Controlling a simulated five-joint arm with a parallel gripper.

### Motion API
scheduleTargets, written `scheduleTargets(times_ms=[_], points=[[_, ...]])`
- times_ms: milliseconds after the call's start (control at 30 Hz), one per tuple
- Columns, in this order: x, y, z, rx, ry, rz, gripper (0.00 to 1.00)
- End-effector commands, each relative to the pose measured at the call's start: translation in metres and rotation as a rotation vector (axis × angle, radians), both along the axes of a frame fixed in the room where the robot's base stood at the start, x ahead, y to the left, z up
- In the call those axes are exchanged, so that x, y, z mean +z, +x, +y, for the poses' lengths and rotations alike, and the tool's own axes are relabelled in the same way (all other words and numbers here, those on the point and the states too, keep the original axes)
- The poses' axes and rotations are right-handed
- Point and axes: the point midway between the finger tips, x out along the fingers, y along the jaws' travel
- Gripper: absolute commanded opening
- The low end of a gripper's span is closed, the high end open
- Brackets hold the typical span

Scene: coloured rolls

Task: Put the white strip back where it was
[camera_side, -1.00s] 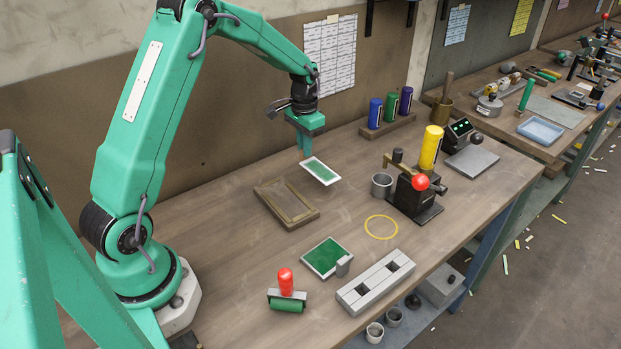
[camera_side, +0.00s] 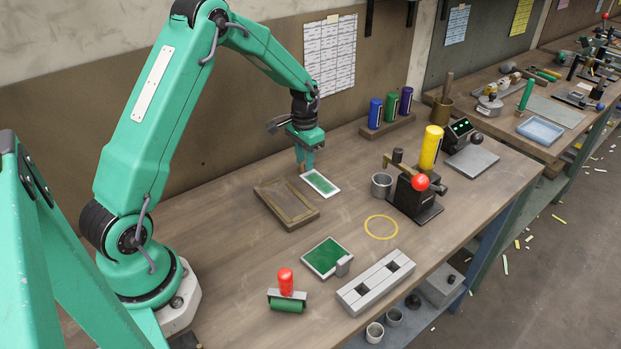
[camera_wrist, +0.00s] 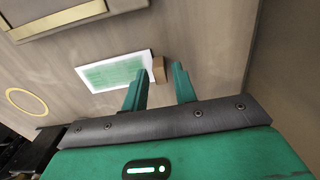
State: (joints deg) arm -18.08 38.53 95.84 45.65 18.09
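A white-bordered card with a green panel (camera_side: 321,183) lies on the bench right of the shallow wooden tray; it is the closest match I see to a white strip. In the wrist view the card (camera_wrist: 115,73) lies flat, with a small brown block (camera_wrist: 159,69) at its end. My gripper (camera_side: 306,167) is low at the card's far left end. In the wrist view my gripper's fingers (camera_wrist: 159,77) are apart, one on each side of the block, with gaps showing. Whether the fingertips are level with the block is hard to tell.
The wooden tray (camera_side: 287,204) is close to the card. A yellow ring (camera_side: 381,227) is marked on bare bench. A second green card (camera_side: 326,257), a red-handled roller (camera_side: 286,290) and a grey slotted block (camera_side: 376,282) are in front. A metal cup (camera_side: 381,185) and black press (camera_side: 414,197) stand right.

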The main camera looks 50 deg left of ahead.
Motion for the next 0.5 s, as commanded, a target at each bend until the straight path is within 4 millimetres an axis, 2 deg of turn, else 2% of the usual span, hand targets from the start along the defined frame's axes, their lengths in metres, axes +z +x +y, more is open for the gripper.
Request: scheduleTargets(times_ms=[500], points=[[0.0067, 0.0005, 0.0002, 0.0, 0.001, -0.002, 0.34]])
